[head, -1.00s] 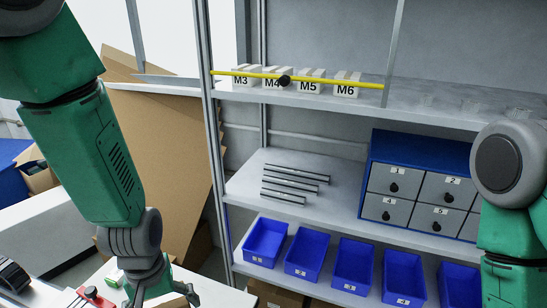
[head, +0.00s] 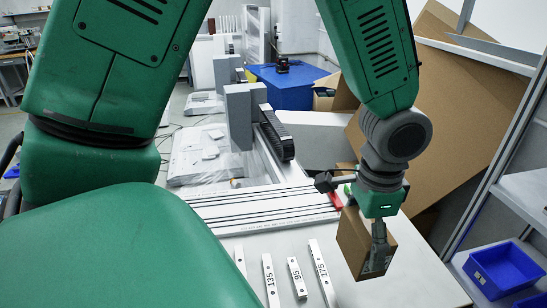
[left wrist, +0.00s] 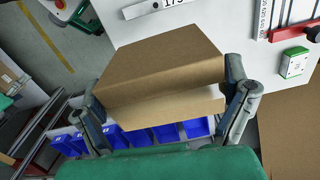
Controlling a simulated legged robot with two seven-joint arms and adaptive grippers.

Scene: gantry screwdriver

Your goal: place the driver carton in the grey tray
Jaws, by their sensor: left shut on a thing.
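The driver carton, a plain brown box (head: 352,243), hangs tilted below my left gripper (head: 377,243) at the right front edge of the white bench. In the left wrist view the carton (left wrist: 165,68) sits between the two fingers of my left gripper (left wrist: 165,108), which is shut on it. The carton appears to be held clear of the bench top. I cannot pick out the grey tray in either view. My right gripper is not in view.
Numbered white bars (head: 295,278) lie on the white bench (head: 410,280), beside a grooved metal rail (head: 265,208). Blue bins (head: 503,268) stand on a shelf at the right. A large brown board (head: 460,120) leans behind my left arm. A small green-and-white box (left wrist: 295,62) shows in the wrist view.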

